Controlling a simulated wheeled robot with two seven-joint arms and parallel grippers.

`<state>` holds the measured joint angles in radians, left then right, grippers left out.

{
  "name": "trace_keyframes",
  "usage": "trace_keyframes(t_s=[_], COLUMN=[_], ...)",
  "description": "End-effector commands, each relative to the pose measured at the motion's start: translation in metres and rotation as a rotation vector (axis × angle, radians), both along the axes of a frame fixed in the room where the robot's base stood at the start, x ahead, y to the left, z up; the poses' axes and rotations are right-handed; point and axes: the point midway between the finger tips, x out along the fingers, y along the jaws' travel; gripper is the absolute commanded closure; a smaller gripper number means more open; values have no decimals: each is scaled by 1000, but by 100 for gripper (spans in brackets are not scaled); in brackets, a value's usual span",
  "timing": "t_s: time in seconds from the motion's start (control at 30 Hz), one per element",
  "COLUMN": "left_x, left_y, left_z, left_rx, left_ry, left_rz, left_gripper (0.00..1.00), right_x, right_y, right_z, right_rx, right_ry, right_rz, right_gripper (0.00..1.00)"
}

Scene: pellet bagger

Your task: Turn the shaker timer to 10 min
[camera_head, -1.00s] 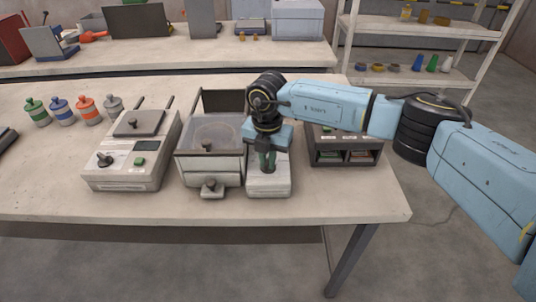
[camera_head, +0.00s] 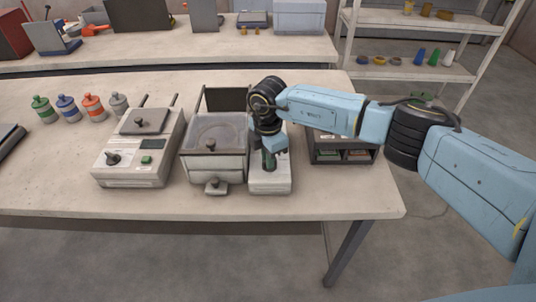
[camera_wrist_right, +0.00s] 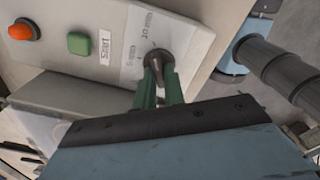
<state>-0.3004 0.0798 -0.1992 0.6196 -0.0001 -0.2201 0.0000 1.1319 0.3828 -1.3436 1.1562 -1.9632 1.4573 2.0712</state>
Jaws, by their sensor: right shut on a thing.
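The shaker (camera_head: 268,182) is a pale box near the front right of the bench, partly hidden by my right arm. In the right wrist view, its light panel (camera_wrist_right: 185,40) carries a dark round timer knob (camera_wrist_right: 158,57) beside small printed marks; one seems to read 10 min. My right gripper (camera_head: 269,160) reaches down to the panel. Its green fingers (camera_wrist_right: 160,80) are shut on the knob in the right wrist view. The fingers hide part of the knob, and I cannot tell which mark it points at. My left gripper is not in view.
The panel also has a green button (camera_wrist_right: 80,43) and an orange button (camera_wrist_right: 24,31). A lidded box (camera_head: 215,150) stands close left of the shaker, and a dark two-slot unit (camera_head: 340,148) stands right of it. The bench front (camera_head: 150,205) is clear.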

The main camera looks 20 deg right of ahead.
Motion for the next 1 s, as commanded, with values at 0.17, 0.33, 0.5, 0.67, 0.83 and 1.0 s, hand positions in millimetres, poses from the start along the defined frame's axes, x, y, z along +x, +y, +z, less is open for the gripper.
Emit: trace_keyframes(t_s=[0.17, 0.33, 0.5, 0.67, 0.83, 1.0], left_x=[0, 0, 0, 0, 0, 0], left_y=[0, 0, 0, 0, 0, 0], left_z=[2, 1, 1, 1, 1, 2], left_rx=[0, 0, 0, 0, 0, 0], left_ry=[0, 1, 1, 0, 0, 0], left_rz=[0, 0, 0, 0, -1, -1], left_gripper=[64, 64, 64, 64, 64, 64], right_x=[2, 2, 2, 1, 1, 1], right_y=[-1, -1, -1, -1, 0, 0], right_z=[2, 2, 2, 1, 1, 2], right_rx=[-1, -1, 0, 0, -1, 0], right_ry=[-4, -4, -4, -3, -2, -2], right_rz=[-21, -24, -24, -23, -22, -21], right_gripper=[100, 100, 100, 71, 67, 67])
